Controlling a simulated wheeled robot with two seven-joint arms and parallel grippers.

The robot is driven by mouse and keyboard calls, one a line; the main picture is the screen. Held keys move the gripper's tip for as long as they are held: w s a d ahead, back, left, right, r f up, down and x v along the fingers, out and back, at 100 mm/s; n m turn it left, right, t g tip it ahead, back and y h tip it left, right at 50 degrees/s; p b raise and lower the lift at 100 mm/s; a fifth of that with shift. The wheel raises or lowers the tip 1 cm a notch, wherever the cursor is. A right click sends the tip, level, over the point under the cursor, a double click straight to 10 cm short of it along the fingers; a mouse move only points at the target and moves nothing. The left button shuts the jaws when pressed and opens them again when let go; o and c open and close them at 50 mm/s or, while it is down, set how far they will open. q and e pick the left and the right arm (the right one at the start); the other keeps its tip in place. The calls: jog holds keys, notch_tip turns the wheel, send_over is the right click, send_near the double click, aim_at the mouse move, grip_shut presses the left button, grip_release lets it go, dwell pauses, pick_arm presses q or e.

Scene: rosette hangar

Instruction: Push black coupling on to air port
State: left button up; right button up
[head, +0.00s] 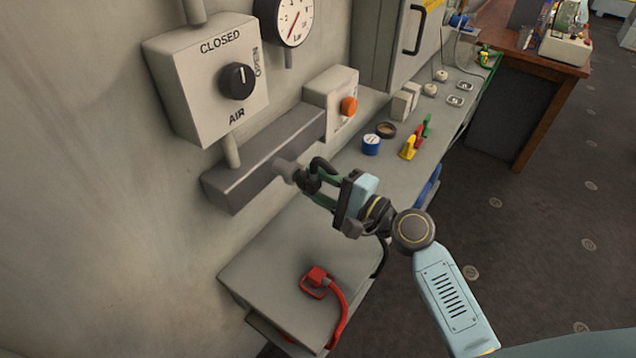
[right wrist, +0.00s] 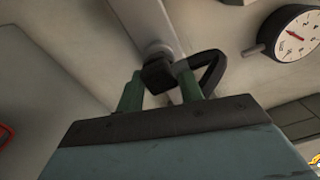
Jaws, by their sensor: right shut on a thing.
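My right gripper (head: 316,181) is shut on the black coupling (head: 309,175), at the front face of the grey manifold bar (head: 262,160). The coupling also shows in the right wrist view (right wrist: 157,75) between the two green fingers, with a black loop beside it. The light round air port (head: 284,171) sticks out of the bar, in line with the coupling. The coupling's end touches or nearly touches the port; I cannot tell how far it is on. My left gripper does not show.
The air valve box (head: 205,75) reads CLOSED at its knob, with a gauge (head: 293,20) beside it. A box with an orange button (head: 349,106) stands right of the bar. A red coupling (head: 316,280) with red hose lies on the lower shelf. A blue tape roll (head: 371,145) sits on the bench.

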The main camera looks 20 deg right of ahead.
jog(key=shift+w+a, duration=0.35)
jog(key=shift+w, duration=0.1)
jog(key=o, duration=1)
jog(key=shift+s+d, duration=0.1)
jog(key=shift+s+d+f, duration=0.1)
jog(key=shift+s+d, duration=0.1)
jog(key=shift+s, duration=0.1)
jog(key=shift+b+v, duration=1.8)
jog(key=shift+v, duration=4.45)
